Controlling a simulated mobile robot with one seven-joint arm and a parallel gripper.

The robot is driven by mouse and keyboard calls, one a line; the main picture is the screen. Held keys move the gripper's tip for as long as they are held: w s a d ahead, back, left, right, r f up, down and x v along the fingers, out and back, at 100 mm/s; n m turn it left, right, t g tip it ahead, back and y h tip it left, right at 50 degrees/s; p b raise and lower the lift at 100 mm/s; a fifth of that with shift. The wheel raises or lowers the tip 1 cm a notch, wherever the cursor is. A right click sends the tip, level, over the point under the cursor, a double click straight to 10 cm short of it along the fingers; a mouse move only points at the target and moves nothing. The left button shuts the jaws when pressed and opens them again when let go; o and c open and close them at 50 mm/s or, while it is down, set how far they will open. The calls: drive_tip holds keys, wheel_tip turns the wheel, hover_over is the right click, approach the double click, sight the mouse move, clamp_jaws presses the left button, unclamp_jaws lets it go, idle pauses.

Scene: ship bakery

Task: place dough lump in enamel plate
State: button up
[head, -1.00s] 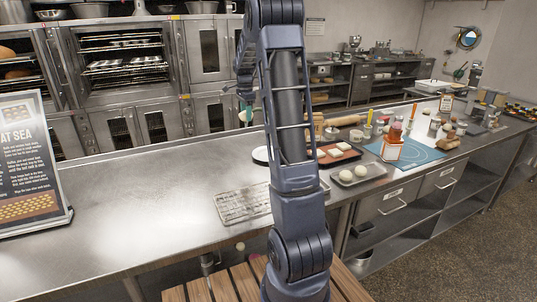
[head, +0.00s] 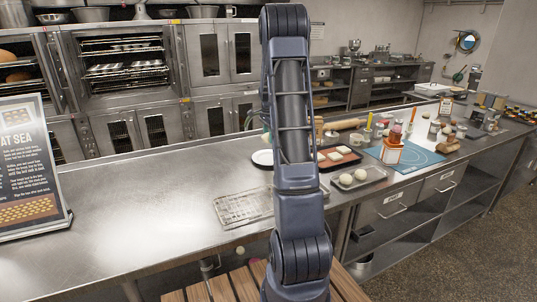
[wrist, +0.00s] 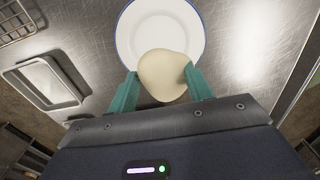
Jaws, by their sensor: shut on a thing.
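The dough lump (wrist: 163,75) is pale and rounded, held between the two green fingers of my gripper (wrist: 161,85) in the wrist view. My gripper is shut on it. The enamel plate (wrist: 160,25) is white with a thin blue rim and lies on the steel counter beyond the dough in that view. The lump overlaps the plate's near part in the picture; the height between them is hard to tell. In the head view the plate (head: 262,158) shows partly behind my arm, which hides most of my gripper and the lump.
A wire rack (head: 243,207) lies on the counter. A tray (head: 374,174) with two dough lumps and a reddish-brown tray (head: 348,157) with pale pieces are right of my arm. A menu sign (head: 33,165) stands left. The left-middle counter is clear.

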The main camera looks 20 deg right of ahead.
sight(268, 159)
drive_tip(key=shift+f, duration=4.75)
drive_tip(key=shift+f, duration=0.15)
drive_tip(key=o, duration=1)
